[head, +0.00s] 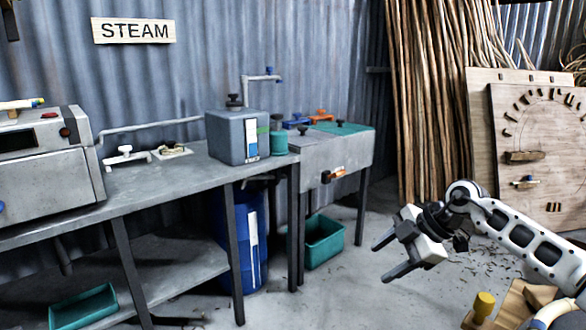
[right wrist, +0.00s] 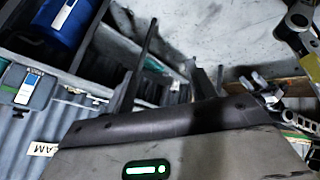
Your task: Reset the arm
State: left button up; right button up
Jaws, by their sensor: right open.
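My right arm (head: 520,232) reaches in from the right edge of the head view. Its gripper (head: 379,261) is open and empty, with two dark fingers spread apart and pointing left. It hangs in free air in front of the grey metal sink unit (head: 335,150) and touches nothing. In the right wrist view the two fingers (right wrist: 170,72) stand apart with nothing between them. My left gripper is not in view.
A metal workbench (head: 150,185) with a grey box (head: 237,136) runs along the left. A blue barrel (head: 245,240) and a green bin (head: 323,241) stand below. Rattan poles (head: 430,90) and a wooden peg board (head: 540,145) lean at the back right. Open floor surrounds the gripper.

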jog(key=s+a+r+m+t+y, duration=0.1)
jog(key=s+a+r+t+y, duration=0.15)
jog(key=a, duration=0.35)
jog(key=s+a+r+m+t+y, duration=0.1)
jog(key=a+t+y, duration=0.2)
jog(key=a+t, duration=0.15)
jog(key=s+a+r+t+y, duration=0.1)
jog(key=a+r+t+y, duration=0.15)
jog(key=a, duration=0.35)
jog(key=s+d+f+m+h, duration=1.1)
jog(key=d+f+m+h, duration=0.35)
jog(key=m, duration=0.25)
jog(key=s+d+f+n+g, duration=0.1)
jog(key=s+f+g, duration=0.35)
jog(key=s, duration=0.55)
jog(key=s+d+f+g, duration=0.1)
jog(key=s+f+g, duration=0.3)
jog(key=s, duration=0.7)
jog(key=w+a+f+t+y, duration=0.3)
jog(key=w+a+t, duration=0.3)
jog(key=w, duration=0.1)
jog(key=shift+w+a+t, duration=0.2)
jog(key=shift+a+t, duration=0.1)
